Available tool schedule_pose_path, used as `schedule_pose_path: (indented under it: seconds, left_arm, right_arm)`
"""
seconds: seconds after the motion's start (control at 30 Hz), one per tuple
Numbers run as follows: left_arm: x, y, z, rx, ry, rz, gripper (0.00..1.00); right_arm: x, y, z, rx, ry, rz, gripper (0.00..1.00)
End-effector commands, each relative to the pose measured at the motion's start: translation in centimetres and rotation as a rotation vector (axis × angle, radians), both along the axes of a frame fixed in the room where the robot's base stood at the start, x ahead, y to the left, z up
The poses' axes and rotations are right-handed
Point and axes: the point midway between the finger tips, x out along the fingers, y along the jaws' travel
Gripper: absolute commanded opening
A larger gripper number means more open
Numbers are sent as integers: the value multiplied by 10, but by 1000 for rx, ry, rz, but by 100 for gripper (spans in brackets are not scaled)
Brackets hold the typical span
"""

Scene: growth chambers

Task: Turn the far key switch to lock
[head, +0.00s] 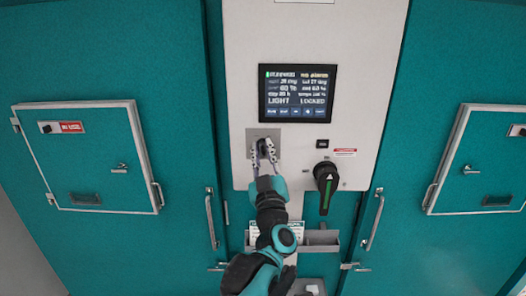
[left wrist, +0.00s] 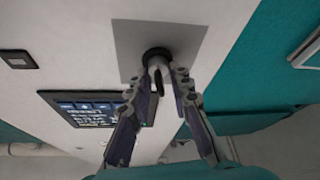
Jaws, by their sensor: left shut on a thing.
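The key switch (left wrist: 157,54) is a round black knob on a square grey plate (head: 253,133), fixed to the pale panel just below the screen. Its key (left wrist: 158,78) stands out from the knob in the left wrist view. My left gripper (head: 263,151) is at the switch, its fingers shut on the key from both sides; they also show in the left wrist view (left wrist: 165,88). The fingers partly hide the switch in the head view, and I cannot read its position marks. The screen (head: 297,93) shows LIGHT and LOCKED. My right gripper is not in view.
A black rotary handle (head: 326,178) with a green stripe is on the panel to the right. A small black square button (head: 322,143) sits above it. Teal chamber doors with handles (head: 210,218) flank the panel. A grey tray (head: 321,240) is below.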

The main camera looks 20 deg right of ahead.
Motion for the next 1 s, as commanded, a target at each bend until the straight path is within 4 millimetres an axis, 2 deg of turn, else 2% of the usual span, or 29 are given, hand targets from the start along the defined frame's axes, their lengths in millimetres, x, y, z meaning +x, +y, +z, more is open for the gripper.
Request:
schedule_pose_path:
  seconds: [0.4, 0.97, 1.0]
  left_arm:
    - [-1, -1, -2, -183, 55, -2, 0]
    - [0, 0, -2, -209, 61, -2, 0]
    - [0, 0, -2, -209, 61, -2, 27]
  right_arm:
    - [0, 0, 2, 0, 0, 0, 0]
    - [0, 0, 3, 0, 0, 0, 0]
    - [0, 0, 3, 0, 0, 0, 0]
